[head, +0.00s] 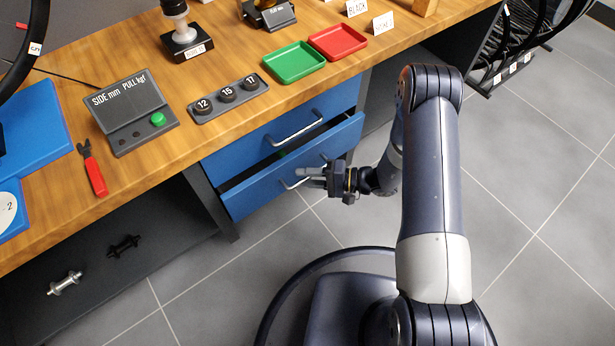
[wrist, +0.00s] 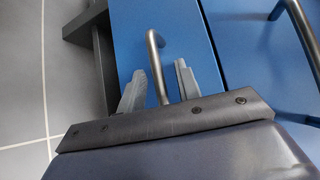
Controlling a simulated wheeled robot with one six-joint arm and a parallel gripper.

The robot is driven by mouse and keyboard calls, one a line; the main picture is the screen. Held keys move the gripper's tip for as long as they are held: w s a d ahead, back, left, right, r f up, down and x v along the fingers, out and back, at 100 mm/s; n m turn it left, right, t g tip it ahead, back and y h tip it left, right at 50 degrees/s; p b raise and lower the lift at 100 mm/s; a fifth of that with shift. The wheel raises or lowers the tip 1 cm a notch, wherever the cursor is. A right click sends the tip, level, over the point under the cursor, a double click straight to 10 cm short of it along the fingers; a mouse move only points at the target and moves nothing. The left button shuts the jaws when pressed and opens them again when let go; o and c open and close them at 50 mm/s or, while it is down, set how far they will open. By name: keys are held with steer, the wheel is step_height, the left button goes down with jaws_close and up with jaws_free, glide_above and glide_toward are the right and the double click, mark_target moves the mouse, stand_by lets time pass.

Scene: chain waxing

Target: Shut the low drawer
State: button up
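The low drawer (head: 246,197) is blue and stands partly out of the bench. A dark gap shows behind its front, with a bit of green inside. Its metal bar handle (wrist: 155,62) is partly hidden by my gripper in the head view. My gripper (head: 314,177) is at the drawer front. In the wrist view my gripper's two fingers (wrist: 161,82) are apart, one on each side of the handle, with visible gaps. I cannot tell whether either finger touches it.
The upper blue drawer (head: 256,144), with its own bar handle (head: 298,130), is just above and looks shut. The wooden bench top (head: 225,62) holds trays, a gauge and tools. Grey floor (head: 540,190) is open at the right.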

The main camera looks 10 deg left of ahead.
mark_target(300, 167)
jaws_close()
stand_by(0.3)
steer(key=w+a, duration=0.3)
steer(key=shift+a, duration=0.1)
stand_by(0.3)
jaws_free()
steer(key=shift+a, duration=0.1)
